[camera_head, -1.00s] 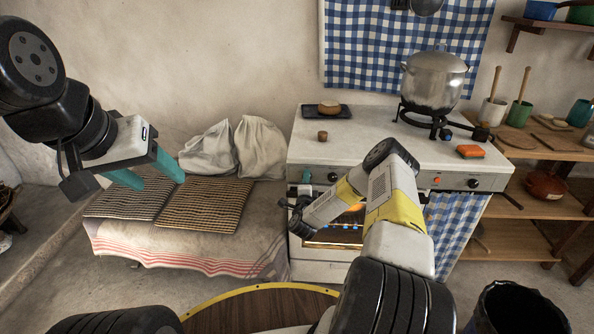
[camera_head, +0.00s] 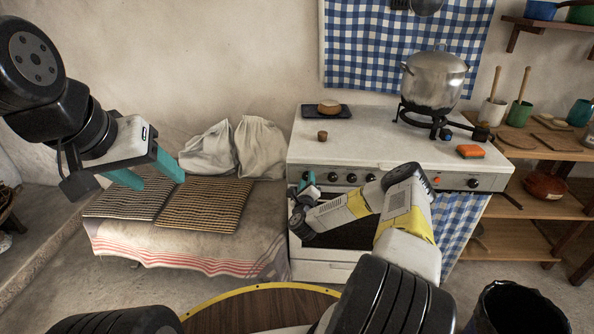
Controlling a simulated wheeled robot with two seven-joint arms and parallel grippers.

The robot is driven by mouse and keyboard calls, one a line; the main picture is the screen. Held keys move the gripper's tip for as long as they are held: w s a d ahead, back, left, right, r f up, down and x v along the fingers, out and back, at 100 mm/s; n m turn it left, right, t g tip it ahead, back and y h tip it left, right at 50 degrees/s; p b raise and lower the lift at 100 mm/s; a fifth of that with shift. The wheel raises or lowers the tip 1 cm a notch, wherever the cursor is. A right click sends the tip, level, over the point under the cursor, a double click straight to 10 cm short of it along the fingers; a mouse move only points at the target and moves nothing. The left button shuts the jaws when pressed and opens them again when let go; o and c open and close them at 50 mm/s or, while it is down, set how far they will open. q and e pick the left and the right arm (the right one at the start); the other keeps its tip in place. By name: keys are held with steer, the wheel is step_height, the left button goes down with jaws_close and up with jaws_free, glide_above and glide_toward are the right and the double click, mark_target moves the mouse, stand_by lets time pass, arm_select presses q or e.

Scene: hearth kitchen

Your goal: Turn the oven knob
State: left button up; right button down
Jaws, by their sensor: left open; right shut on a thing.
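The white oven (camera_head: 318,272) stands against the wall with a row of dark knobs (camera_head: 351,178) along its front panel. My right gripper (camera_head: 308,179) is at the far left end of that panel, its teal fingers shut on the leftmost knob, which is mostly hidden by the gripper. The oven window (camera_head: 345,237) below is dark and partly covered by my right arm. My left gripper (camera_head: 152,172) is open and empty, raised above the bench at the left, apart from the oven.
A metal pot (camera_head: 434,80) sits on a burner on the stovetop. An orange sponge (camera_head: 470,151) lies near its right front edge. A bench with woven mats (camera_head: 205,205) is left of the oven, wooden shelves (camera_head: 515,240) are at the right. A black bin (camera_head: 515,308) stands front right.

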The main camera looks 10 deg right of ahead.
steer(key=shift+f+m, duration=0.1)
steer(key=shift+m, duration=0.3)
steer(key=c, duration=0.9)
jaws_free()
steer(key=shift+c, duration=0.2)
steer(key=v, duration=0.8)
